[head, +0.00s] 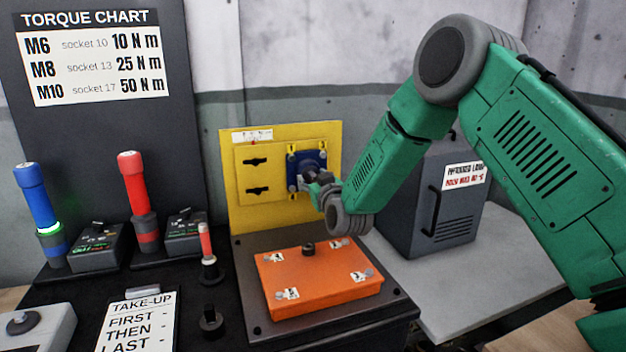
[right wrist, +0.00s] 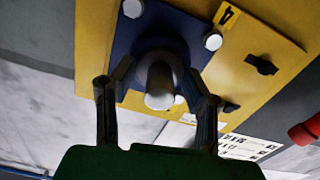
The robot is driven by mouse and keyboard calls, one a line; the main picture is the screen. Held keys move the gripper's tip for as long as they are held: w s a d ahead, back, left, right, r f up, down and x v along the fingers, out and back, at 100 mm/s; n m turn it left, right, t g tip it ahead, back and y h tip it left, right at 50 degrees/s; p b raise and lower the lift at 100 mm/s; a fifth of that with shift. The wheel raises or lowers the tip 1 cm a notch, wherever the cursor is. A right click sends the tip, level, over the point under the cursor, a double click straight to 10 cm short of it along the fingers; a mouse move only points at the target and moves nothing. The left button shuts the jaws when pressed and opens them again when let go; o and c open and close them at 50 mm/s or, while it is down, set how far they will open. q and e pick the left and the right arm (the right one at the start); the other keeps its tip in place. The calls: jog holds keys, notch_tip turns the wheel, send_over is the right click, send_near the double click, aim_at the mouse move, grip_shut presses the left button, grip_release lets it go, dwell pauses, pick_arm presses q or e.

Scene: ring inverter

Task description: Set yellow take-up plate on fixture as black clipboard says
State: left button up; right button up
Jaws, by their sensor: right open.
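The yellow take-up plate (head: 262,188) is upright against a taller yellow backing panel (head: 236,218), with two dark slotted marks on its face. A blue square block (head: 306,158) with bolts at its corners is at its right. My right gripper (head: 314,182) is at the front of this block. In the right wrist view the open fingers (right wrist: 158,92) stand either side of a grey rounded knob (right wrist: 160,85) on the blue block; contact is unclear. The black clipboard (head: 138,318) reads TAKE-UP, FIRST, THEN, LAST; the rest is cut off. My left gripper is out of view.
An orange plate (head: 318,283) with numbered labels lies on a dark base before the panel. Blue (head: 37,197) and red (head: 132,180) tools stand left, near a torque chart (head: 90,60). A dark grey box (head: 428,215) stands right, behind my right arm.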

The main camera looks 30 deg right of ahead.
jog(key=shift+a, duration=0.15)
grip_shut()
jog(key=shift+s+d, duration=0.2)
jog(key=shift+d, duration=0.65)
grip_release()
jog(key=shift+d, duration=0.1)
jog(key=v, duration=1.1)
jog(key=shift+s, duration=0.4)
jog(key=shift+f, duration=0.25)
